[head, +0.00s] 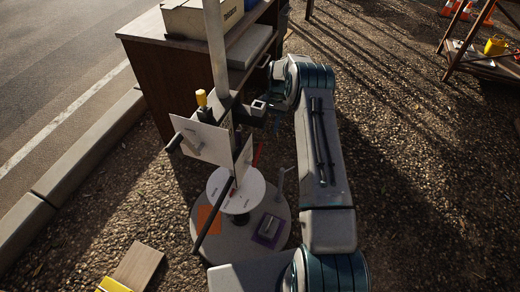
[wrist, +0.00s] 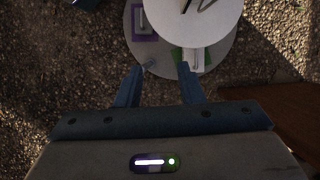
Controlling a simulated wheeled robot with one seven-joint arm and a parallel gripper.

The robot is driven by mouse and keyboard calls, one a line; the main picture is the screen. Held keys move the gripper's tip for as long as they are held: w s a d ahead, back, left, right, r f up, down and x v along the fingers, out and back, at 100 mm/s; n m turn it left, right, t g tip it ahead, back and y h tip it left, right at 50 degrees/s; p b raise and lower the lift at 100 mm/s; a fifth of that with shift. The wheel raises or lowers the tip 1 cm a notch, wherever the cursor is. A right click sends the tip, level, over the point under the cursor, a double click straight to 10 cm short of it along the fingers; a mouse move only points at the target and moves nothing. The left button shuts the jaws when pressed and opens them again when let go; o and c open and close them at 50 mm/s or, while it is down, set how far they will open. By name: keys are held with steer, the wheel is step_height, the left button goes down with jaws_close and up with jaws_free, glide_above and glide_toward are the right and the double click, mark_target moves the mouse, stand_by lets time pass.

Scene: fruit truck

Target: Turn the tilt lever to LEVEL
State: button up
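A stand rises from a grey round base (head: 215,246) with a white disc (head: 245,196) above it. White panels (head: 203,140), dark bars (head: 208,225), a yellow-topped knob (head: 201,98) and a thin red stick (head: 258,154) are on or around the stand. I cannot tell which part is the tilt lever, and no LEVEL mark is readable. My gripper (wrist: 162,68) has two blue fingers spread apart with nothing between them. In the wrist view it is over the base's edge, below the white disc (wrist: 190,22).
The base carries orange (head: 208,219) and purple (head: 268,229) patches, and a green patch (wrist: 178,60) in the wrist view. A brown cabinet (head: 160,85) stands behind the stand. A wooden board (head: 137,265) lies at front left. Gravel at right is mostly open.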

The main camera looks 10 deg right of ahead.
mark_target(259, 148)
steer(key=s+a, duration=0.2)
steer(key=s, duration=0.1)
steer(key=s+a, duration=0.2)
steer(key=s, duration=0.1)
steer(key=s+a, duration=0.2)
steer(key=s, duration=0.1)
steer(key=shift+s+a+r+p, duration=0.1)
steer(key=shift+s+p, duration=0.1)
steer(key=shift+p, duration=0.15)
steer(key=shift+s+a+f, duration=0.1)
steer(key=shift+s+f, duration=0.1)
steer(key=shift+f, duration=0.45)
jaws_close()
